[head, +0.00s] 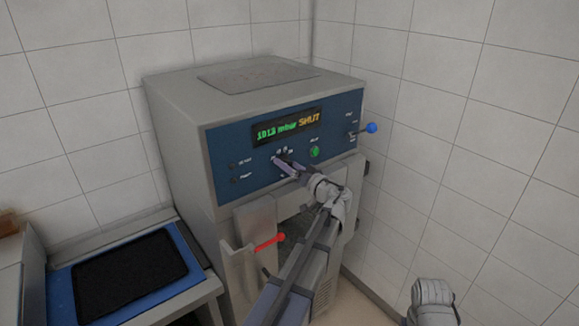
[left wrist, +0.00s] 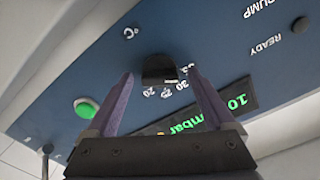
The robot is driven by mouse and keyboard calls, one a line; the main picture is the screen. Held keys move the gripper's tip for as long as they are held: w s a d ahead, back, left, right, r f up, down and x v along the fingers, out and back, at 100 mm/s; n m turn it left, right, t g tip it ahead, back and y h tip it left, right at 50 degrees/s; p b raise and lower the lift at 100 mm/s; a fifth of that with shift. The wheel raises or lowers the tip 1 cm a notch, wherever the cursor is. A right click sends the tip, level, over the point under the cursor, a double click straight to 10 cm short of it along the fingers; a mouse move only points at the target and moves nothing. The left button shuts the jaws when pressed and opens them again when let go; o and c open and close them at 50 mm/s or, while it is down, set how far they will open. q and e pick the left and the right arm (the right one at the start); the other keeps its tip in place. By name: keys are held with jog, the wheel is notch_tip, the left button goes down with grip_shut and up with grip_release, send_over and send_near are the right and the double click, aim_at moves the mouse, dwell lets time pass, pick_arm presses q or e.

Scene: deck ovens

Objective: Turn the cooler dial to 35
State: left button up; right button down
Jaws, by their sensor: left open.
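The cooler dial (left wrist: 158,68) is a dark round knob on the blue panel, with numbers from 20 to 30 readable beside it and a further one partly hidden by a finger. A °C mark is printed on its other side. Its exact setting cannot be told. My left gripper (left wrist: 158,75) is open, with its fingertips on either side of the dial; contact cannot be made out. In the head view my left gripper (head: 284,163) is in front of the panel's lower middle and mostly covers the dial.
The grey cooler's display (head: 287,126) reads 1013 mbar SHUT. A green button (head: 314,152) sits right of the dial, and a blue-knobbed lever (head: 371,128) sticks out at the right. A red handle (head: 269,242) is below. A black tray (head: 130,275) lies at the left.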

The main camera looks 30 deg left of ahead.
pick_arm(q)
jog(key=v, duration=0.7)
jog(key=shift+s+d, duration=0.15)
jog(key=shift+d, duration=0.2)
jog(key=s+d+f+m+g+h+b, duration=0.3)
jog(key=s+d+f, duration=0.35)
jog(key=f, duration=0.55)
jog(key=s+d+f+m+g+h+b, duration=0.1)
jog(key=s+d+f+m+h+b, duration=0.1)
jog(key=s+d+f+h+b, duration=0.75)
jog(key=s+d+f+m+g+h, duration=0.3)
jog(key=s+d+f+m, duration=0.3)
jog(key=d+f, duration=0.6)
jog(key=s+d, duration=0.1)
jog(key=s, duration=0.1)
jog(key=shift+s+d+f, duration=0.3)
jog(key=shift+d+f, duration=0.05)
jog(key=shift+f, duration=0.05)
